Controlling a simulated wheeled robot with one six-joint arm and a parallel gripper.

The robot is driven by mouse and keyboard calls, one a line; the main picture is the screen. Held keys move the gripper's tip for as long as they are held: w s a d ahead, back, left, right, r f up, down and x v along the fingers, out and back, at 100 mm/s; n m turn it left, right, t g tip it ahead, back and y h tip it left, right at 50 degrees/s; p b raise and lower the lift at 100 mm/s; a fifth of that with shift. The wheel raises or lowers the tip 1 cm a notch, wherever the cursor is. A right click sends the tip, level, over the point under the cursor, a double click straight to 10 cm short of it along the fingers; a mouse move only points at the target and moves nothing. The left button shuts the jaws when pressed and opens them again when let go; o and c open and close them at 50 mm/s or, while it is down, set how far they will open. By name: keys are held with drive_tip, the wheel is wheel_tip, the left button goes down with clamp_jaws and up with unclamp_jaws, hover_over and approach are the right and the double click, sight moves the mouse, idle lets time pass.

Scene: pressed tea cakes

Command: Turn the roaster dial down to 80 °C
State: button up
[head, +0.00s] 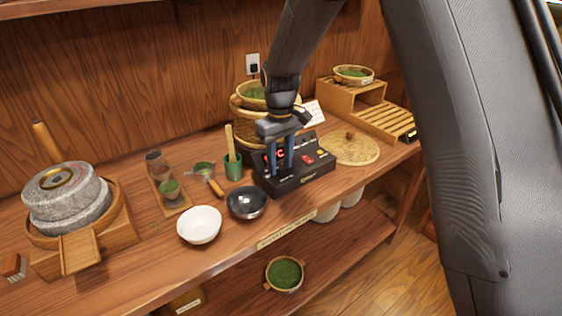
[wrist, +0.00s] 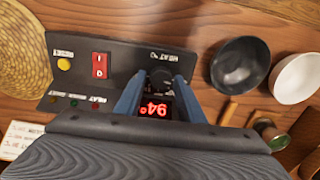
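The roaster's black control box (head: 302,178) stands on the wooden counter. My gripper (head: 280,172) points down over the left part of the box. Its two blue fingers are apart, with the tips on either side of the dial in the wrist view (wrist: 160,80). I see no clear contact with the dial. The dial is hidden in the head view.
The panel also has a red switch (wrist: 100,65) and a yellow button (wrist: 64,63). A dark bowl (head: 246,203) and a white bowl (head: 199,225) stand left of the box. A green cup with a whisk (head: 233,168) is close by. A woven mat (head: 351,149) lies to the right.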

sight(281, 167)
drive_tip(key=shift+w+r+b, duration=0.1)
drive_tip(key=shift+r+b, duration=0.85)
drive_tip(key=shift+r, duration=2.95)
drive_tip(key=s+d+f+m, duration=0.3)
drive_tip(key=s+d, duration=0.5)
drive_tip(key=s, duration=0.3)
drive_tip(key=s+d+f+m+t, duration=0.1)
drive_tip(key=s+d+f+m, duration=0.2)
drive_tip(key=s+d, duration=0.6)
drive_tip(key=s+m, duration=0.1)
drive_tip(key=s, duration=0.2)
drive_tip(key=shift+s+d, duration=0.25)
drive_tip(key=shift+d, duration=0.05)
drive_tip(key=shift+f, duration=0.1)
